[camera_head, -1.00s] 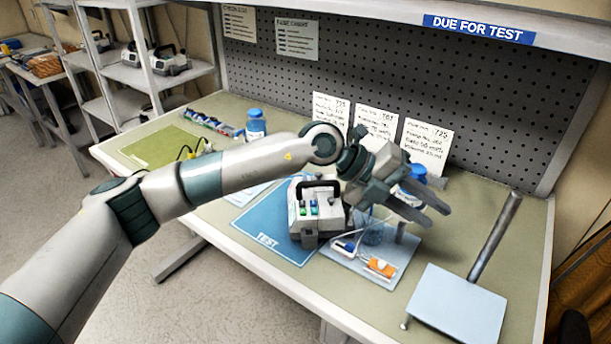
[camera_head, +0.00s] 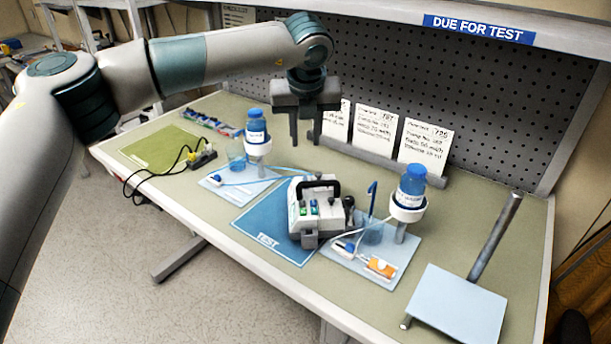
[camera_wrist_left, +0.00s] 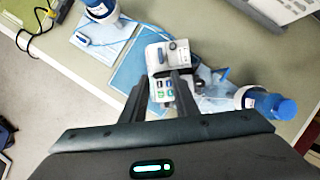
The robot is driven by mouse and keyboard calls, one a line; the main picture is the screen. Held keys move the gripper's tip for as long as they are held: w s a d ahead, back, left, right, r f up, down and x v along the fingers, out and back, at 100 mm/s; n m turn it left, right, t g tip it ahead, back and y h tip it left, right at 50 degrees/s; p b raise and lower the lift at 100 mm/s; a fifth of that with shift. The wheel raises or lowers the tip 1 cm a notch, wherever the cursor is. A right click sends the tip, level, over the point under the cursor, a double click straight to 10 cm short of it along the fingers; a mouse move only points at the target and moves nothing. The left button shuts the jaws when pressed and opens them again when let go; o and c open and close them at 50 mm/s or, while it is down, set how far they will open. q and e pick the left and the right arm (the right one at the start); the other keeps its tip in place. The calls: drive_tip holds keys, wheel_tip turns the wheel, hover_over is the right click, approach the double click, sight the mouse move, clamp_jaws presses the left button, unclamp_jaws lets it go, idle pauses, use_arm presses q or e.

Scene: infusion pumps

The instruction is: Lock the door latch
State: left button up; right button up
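The infusion pump (camera_head: 310,228) stands on the blue TEST mat (camera_head: 262,228), a grey-white box with a black carry handle and coloured keys on its front. A dark part (camera_head: 349,203) sticks up at its right side; I cannot tell whether it is the door latch or how it is set. My left gripper (camera_head: 306,143) hangs behind and above the pump, fingers pointing down, apart and empty. In the left wrist view the pump (camera_wrist_left: 158,57) lies beyond the spread fingers (camera_wrist_left: 158,112), which partly cover it. My right gripper is not in view.
Blue-capped bottles on stands are left (camera_head: 257,128) and right (camera_head: 411,185) of the pump, with tubing nearby. A power strip (camera_head: 200,158) lies left. A pale plate (camera_head: 458,303) with a grey post is right. Cards line the pegboard.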

use_arm(q)
drive_tip(key=shift+f, duration=0.15)
drive_tip(key=p, duration=0.2)
approach(305, 179)
drive_tip(key=p+x, duration=0.4)
drive_tip(key=x, duration=0.3)
drive_tip(key=shift+d, duration=0.1)
drive_tip(key=shift+w+f, duration=0.3)
drive_tip(key=shift+f, duration=0.25)
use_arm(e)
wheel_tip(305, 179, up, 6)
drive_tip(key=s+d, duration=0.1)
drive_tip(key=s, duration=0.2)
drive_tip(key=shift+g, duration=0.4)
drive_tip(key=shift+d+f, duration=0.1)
use_arm(q)
clamp_jaws()
